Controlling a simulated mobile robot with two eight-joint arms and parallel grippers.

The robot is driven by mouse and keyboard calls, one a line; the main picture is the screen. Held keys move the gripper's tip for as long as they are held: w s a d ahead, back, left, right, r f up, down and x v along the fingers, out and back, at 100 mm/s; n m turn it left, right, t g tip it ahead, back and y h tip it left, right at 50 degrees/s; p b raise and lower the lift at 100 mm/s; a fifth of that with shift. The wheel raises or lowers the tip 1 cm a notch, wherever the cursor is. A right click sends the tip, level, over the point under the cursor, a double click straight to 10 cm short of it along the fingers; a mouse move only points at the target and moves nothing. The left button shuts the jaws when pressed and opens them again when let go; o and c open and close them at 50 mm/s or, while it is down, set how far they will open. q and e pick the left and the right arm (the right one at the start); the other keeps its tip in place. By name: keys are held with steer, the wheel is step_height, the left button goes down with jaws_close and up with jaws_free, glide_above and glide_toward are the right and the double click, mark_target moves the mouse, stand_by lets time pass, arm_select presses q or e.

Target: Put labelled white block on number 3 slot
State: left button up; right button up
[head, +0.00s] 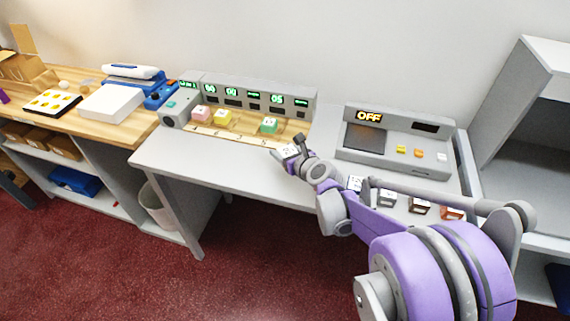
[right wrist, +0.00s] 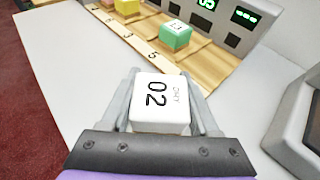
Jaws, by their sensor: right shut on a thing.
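My right gripper (head: 284,153) is shut on a white block (right wrist: 160,103) and holds it in front of the wooden slot rack. The rack (right wrist: 183,63) has a front strip with printed numbers, small and hard to read in the head view. A green block (head: 268,125) sits toward its right end. A yellow block (head: 222,118) and a pink block (head: 201,113) sit at its left. Bare wood shows between yellow and green. My left gripper is not in view.
A grey panel (head: 297,93) with green displays stands behind the rack. A grey machine (head: 400,140) reading OFF stands to the right. The grey counter (head: 220,165) is clear at front left.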

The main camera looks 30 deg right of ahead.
steer(key=shift+f+b, duration=0.3)
steer(key=shift+f, duration=1.85)
steer(key=shift+s+f, duration=0.1)
steer(key=o, duration=1.4)
steer(key=shift+c, duration=0.2)
